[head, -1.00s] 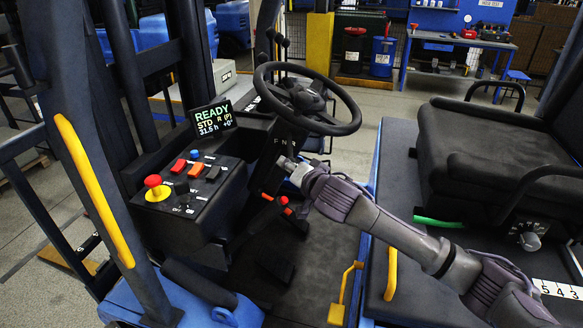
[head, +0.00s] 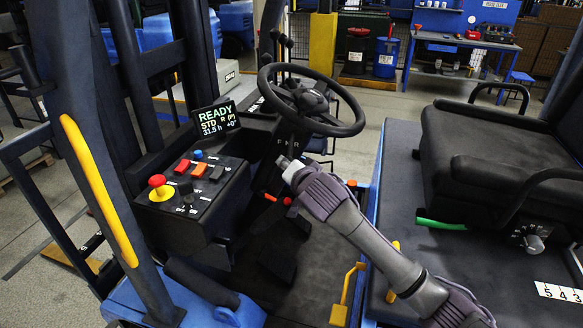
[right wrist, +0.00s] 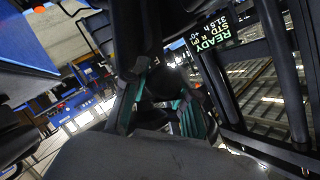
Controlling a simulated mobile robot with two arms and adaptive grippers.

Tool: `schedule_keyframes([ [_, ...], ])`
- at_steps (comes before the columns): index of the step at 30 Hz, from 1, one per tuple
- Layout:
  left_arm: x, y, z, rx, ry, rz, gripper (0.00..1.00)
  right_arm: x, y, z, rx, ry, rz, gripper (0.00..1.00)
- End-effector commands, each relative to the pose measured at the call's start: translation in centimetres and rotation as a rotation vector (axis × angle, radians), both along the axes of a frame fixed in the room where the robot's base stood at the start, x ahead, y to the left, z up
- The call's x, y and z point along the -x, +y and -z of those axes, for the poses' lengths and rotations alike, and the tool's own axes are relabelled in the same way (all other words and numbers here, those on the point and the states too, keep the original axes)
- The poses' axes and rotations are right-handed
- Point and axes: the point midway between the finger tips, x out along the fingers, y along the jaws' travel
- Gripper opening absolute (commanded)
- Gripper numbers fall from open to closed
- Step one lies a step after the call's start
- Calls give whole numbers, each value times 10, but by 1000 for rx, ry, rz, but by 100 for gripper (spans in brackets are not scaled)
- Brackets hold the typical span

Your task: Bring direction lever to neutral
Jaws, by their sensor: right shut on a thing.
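The display (head: 215,119) beside the steering wheel reads READY, STD, R (P), 31.5 h. Letters including F and R are printed on the dark column panel (head: 287,142) below the wheel. My right gripper (head: 284,163) is at this panel, just under the letters. In the right wrist view my right gripper (right wrist: 160,98) has its teal-padded fingers around something dark, and it is shut on it. This is apparently the direction lever, but the lever is mostly hidden by the gripper and shadow, so its exact position cannot be told. My left gripper is out of view.
The steering wheel (head: 311,100) stands just above my right gripper. A console with a red-and-yellow stop button (head: 158,184) and rocker switches is left. An orange-tipped lever (head: 269,197) sits below.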

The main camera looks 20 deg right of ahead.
Motion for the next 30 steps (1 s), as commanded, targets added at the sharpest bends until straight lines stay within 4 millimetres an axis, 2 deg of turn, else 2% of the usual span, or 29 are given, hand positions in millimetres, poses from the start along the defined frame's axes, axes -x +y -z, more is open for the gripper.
schedule_keyframes([
  [9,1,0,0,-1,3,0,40,0,0,-2,-3,0,5,0],
  [10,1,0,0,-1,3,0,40,0,-1,-2,-3,0,4,29],
  [15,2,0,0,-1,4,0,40,0,0,-1,-3,2,4,54],
  [25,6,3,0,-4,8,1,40,3,0,-1,-2,4,3,54],
  [30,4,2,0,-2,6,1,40,22,0,-7,-4,2,2,54],
])
